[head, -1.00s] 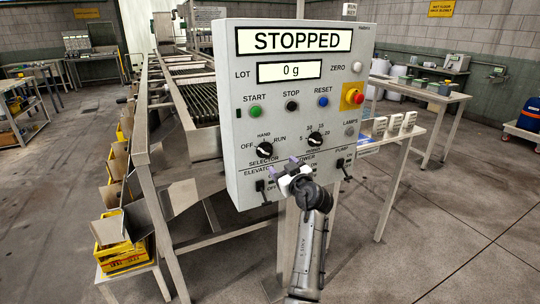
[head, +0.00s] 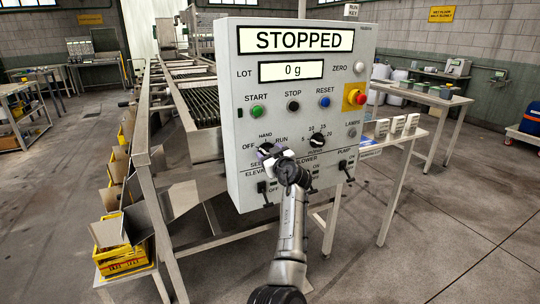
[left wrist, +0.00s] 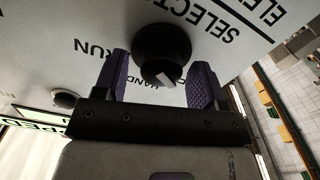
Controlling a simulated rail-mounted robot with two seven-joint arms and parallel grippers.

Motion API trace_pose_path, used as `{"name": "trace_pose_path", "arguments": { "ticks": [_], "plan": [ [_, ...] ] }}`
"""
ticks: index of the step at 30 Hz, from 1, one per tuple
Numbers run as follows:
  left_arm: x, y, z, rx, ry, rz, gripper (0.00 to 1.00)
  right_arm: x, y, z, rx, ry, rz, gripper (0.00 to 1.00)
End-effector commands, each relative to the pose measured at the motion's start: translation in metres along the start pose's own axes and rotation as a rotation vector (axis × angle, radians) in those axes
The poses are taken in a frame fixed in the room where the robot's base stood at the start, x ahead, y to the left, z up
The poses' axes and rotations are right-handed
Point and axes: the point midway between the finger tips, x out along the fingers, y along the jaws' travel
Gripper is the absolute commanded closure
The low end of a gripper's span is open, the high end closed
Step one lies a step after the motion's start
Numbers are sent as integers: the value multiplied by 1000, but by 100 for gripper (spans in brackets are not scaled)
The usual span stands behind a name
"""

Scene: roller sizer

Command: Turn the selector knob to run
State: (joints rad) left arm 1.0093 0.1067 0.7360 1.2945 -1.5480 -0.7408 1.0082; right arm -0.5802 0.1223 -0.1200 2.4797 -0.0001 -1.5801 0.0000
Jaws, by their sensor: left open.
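The selector knob (head: 266,147) is black and sits low on the left of the control panel (head: 300,112), with OFF, HAND and RUN printed around it. My left gripper (head: 268,154) is open in front of it. In the left wrist view, the picture is turned over and the knob (left wrist: 162,48) lies between the two purple fingers (left wrist: 162,80), with a gap on each side. Its white mark points toward the HAND and OFF side, away from RUN; the exact position is hard to tell. The fingers partly hide the labels. The display (head: 295,40) reads STOPPED.
A red emergency stop (head: 355,97) is on the panel's right. The roller machine (head: 190,90) stands behind left; a table with small boxes (head: 398,125) stands right.

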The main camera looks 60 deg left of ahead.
Motion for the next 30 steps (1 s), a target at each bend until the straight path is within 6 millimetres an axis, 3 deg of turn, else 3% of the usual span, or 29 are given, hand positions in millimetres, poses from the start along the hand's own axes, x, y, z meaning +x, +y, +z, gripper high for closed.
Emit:
{"name": "trace_pose_path", "arguments": {
  "ticks": [4, 19, 30],
  "plan": [
    [0, 0, 0, 0, 0, -1, 37, 0, 0, 0, 0, 0, 0, 57],
    [0, 0, 0, 1, 0, -1, 85, 0, 0, 0, 1, 0, 0, 57],
    [0, 0, -2, 92, 1, -1, 85, -10, -1, -3, 4, 1, -3, 57]
  ]
}}
